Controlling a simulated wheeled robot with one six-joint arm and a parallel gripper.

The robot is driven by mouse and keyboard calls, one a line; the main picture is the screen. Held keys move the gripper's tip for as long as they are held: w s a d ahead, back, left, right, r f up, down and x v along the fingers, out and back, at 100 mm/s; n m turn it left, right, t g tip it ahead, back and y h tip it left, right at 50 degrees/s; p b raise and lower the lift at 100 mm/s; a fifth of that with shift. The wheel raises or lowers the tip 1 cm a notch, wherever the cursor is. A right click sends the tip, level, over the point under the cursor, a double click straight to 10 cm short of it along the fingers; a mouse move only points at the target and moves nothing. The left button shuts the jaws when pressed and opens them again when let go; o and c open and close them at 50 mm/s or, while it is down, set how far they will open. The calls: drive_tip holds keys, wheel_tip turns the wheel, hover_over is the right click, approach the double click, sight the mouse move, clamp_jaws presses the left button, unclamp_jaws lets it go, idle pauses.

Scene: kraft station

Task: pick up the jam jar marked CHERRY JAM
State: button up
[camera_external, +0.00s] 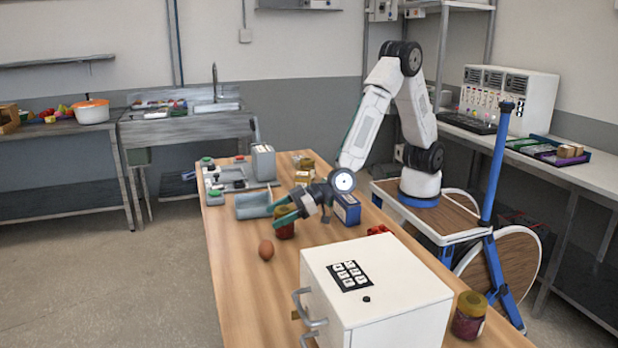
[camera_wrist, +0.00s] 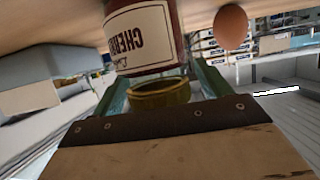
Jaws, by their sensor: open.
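The jam jar (camera_wrist: 142,35) shows in the wrist view with a cream label reading CHERRY and a gold lid (camera_wrist: 160,94) toward my gripper (camera_wrist: 163,84). The picture is turned, so the jar appears upside down. My teal fingers are open, one on each side of the lid; whether they touch it I cannot tell. In the external view the jar (camera_external: 284,230) stands on the wooden table, partly hidden by my gripper (camera_external: 284,208), which reaches down to it from the right. Another dark red jar (camera_external: 468,318) with a yellow lid stands at the table's near right; its label is unreadable.
A brown egg (camera_external: 266,250) lies close to the jar, also in the wrist view (camera_wrist: 231,27). A blue box (camera_external: 346,209) stands to the right and a grey-blue tray (camera_external: 254,206) to the left. A white cabinet (camera_external: 385,280) with a keypad is in front. The table's left front is clear.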

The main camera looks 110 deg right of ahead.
drive_tip(key=shift+r, duration=0.1)
drive_tip(key=c, duration=1.4)
